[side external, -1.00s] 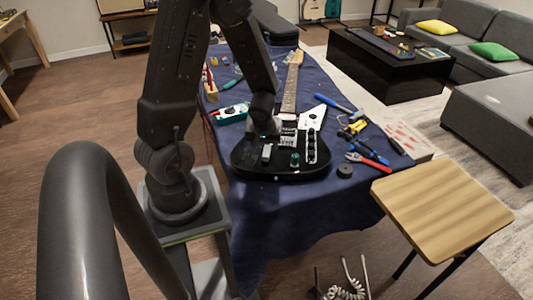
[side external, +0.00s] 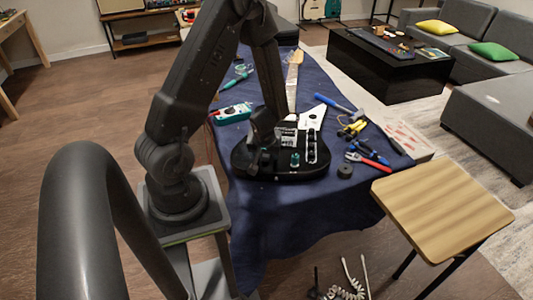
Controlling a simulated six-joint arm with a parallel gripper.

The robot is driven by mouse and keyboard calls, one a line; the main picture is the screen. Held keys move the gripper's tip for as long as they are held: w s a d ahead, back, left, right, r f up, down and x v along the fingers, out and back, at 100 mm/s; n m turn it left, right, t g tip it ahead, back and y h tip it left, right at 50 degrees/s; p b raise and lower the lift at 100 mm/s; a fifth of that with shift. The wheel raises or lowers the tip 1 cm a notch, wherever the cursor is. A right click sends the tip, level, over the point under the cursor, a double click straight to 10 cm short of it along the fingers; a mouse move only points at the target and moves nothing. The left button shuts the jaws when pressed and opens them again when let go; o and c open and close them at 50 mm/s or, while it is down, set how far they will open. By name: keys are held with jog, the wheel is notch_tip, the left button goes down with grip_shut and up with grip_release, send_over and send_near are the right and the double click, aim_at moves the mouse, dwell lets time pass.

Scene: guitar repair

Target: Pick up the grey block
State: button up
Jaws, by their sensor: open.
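A black electric guitar (side external: 285,175) lies on the blue-covered table, its neck pointing away from the camera. My gripper (side external: 262,158) points down over the left part of the guitar body, low and close to the surface. Its jaws are open. The grey block stood on this part of the body in the earlier frame. It is now hidden or nearly hidden by my gripper, so I cannot tell whether it lies between the fingers or whether they touch it.
A green knob-like part (side external: 295,160) stands on the guitar just right of my gripper. A green-and-white meter (side external: 232,113) lies to the left. A blue hammer (side external: 335,104), red-handled pliers (side external: 368,161) and a black roll (side external: 344,171) lie to the right. The front of the cloth is clear.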

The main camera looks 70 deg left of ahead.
jog(key=shift+f, duration=0.1)
jog(key=shift+c, duration=0.5)
grip_shut()
notch_tip(320, 180, up, 10)
dwell(1.1)
jog(key=shift+a, duration=0.1)
